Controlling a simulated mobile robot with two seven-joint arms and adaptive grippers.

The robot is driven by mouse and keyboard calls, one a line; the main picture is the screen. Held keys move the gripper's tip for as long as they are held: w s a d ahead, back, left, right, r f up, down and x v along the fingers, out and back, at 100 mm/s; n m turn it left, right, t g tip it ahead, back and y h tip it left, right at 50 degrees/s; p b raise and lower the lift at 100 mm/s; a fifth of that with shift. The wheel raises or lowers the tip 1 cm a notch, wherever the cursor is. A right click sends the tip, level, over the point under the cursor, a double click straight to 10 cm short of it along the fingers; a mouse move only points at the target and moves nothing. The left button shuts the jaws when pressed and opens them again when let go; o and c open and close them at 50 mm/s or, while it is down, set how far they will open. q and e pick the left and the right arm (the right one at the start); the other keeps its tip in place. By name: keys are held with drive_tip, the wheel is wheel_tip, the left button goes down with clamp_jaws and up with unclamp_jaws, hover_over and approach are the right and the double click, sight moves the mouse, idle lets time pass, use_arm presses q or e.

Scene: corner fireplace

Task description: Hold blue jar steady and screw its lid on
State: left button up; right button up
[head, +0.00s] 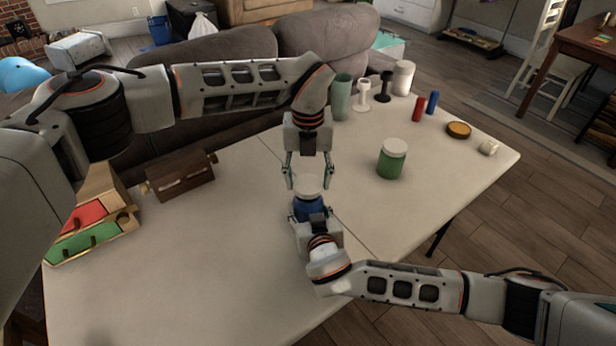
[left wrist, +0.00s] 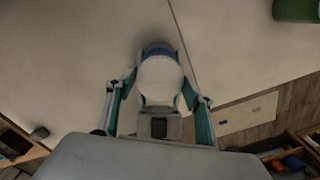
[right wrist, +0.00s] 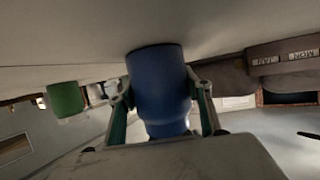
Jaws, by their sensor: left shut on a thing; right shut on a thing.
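The blue jar (head: 311,211) stands upright on the table; it fills the middle of the right wrist view (right wrist: 158,85). My right gripper (head: 312,219) is shut around its body from the near side. A white lid (head: 308,185) sits at the top of the jar, appearing level; how far it is threaded cannot be seen. My left gripper (head: 309,186) points straight down over the jar, its fingers on either side of the lid and shut on it. In the left wrist view the round lid (left wrist: 161,80) covers most of the jar, leaving a blue edge (left wrist: 158,49).
A green jar with a white lid (head: 391,158) stands to the right. A brown box (head: 181,175) and a case with red and green panels (head: 92,222) are at left. Several small items, including a red cylinder (head: 419,108), stand at the back right. The front left tabletop is clear.

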sight(308, 207)
use_arm(q)
drive_tip(key=shift+f, duration=0.9)
drive_tip(key=shift+f, duration=0.6)
